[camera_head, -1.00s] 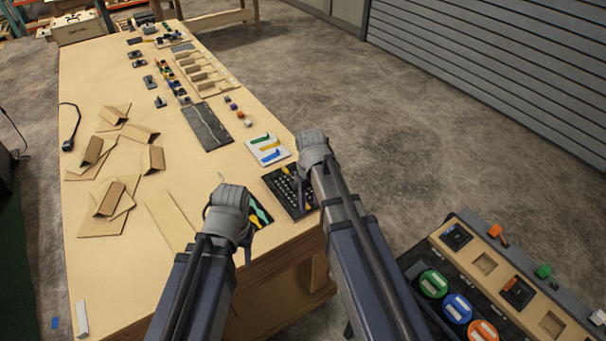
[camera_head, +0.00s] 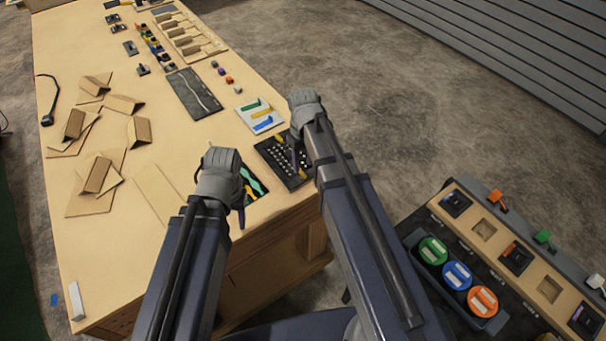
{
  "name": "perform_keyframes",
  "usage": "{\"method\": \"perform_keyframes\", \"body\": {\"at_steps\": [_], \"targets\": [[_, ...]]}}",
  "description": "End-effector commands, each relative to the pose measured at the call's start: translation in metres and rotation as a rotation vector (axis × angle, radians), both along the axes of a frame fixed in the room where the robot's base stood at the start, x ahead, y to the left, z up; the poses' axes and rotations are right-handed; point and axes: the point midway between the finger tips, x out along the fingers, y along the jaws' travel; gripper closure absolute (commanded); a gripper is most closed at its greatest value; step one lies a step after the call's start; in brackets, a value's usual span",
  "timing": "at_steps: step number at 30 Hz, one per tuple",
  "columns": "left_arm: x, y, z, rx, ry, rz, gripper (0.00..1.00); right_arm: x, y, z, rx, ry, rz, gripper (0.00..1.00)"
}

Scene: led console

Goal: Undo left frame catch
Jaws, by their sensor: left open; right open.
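A console (camera_head: 465,235) with a wooden top strip and a dark side stands at the lower right. Orange (camera_head: 497,198), green (camera_head: 543,238) and white (camera_head: 596,281) catch-like levers sit along its grey back rail. I cannot tell which one is the left frame catch. My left gripper (camera_head: 240,207) is over the table's near edge, far left of the console. My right gripper (camera_head: 296,152) is over the table's right edge, beside a black board with pale dots (camera_head: 279,160). Both are seen from behind, with fingers mostly hidden; they are open and hold nothing visible.
The console's wooden strip has square recesses, some holding dark modules (camera_head: 456,203). Green (camera_head: 432,250), blue (camera_head: 457,275) and orange (camera_head: 483,301) round pieces sit in a dark holder. The wooden table (camera_head: 150,250) bears folded cardboard pieces (camera_head: 97,175). Bare floor lies between table and console.

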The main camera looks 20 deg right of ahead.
Motion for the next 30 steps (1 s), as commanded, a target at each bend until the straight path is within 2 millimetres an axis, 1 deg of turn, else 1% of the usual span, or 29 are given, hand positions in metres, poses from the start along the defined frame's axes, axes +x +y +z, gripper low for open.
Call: {"method": "perform_keyframes", "body": {"at_steps": [1,7,11,20,30], "targets": [[0.0,0.0,-0.014,0.0,0.0,-0.001,0.5,0.0,0.0,-0.014,0.0,0.0,0.0,0.54],[0.0,0.0,-0.037,0.001,0.0,-0.002,0.5,0.0,0.0,-0.037,0.0,0.0,0.0,0.54],[0.0,0.0,-0.042,0.001,0.0,-0.001,0.5,0.0,0.0,-0.042,0.0,0.0,0.0,0.54],[0.0,0.0,-0.041,0.001,0.0,-0.001,0.5,0.0,0.0,-0.041,0.0,0.0,0.0,0.55],[0.0,0.0,-0.041,0.001,0.0,-0.001,0.5,0.0,0.0,-0.041,0.0,0.0,0.0,0.93]]}}
